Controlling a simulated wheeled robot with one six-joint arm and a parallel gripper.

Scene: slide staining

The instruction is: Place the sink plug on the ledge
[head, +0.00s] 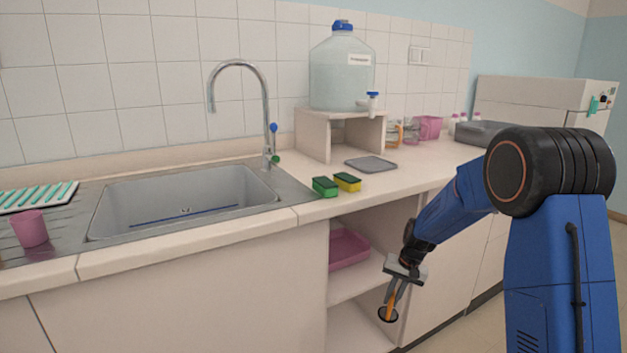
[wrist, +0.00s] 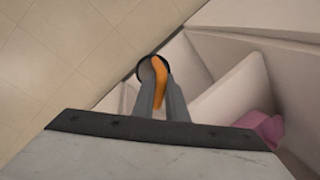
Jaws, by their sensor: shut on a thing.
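My gripper (head: 393,296) hangs low in front of the open cabinet under the counter, pointing down. It is shut on what looks like the sink plug (head: 387,315), a dark-rimmed round piece with an orange part between the fingers. In the wrist view, the fingers (wrist: 159,90) close around the orange part of the plug (wrist: 159,72), with the dark rim just beyond the tips. A pale ledge (head: 120,161) runs along the tiled wall behind the sink (head: 190,190).
Green and yellow sponges (head: 347,182) lie by the sink's right edge. A grey tray (head: 371,164) and a water jug (head: 342,75) on a stand (head: 312,133) are behind. A pink cup (head: 30,229) stands at left. A pink bin (head: 348,249) sits on the cabinet shelf.

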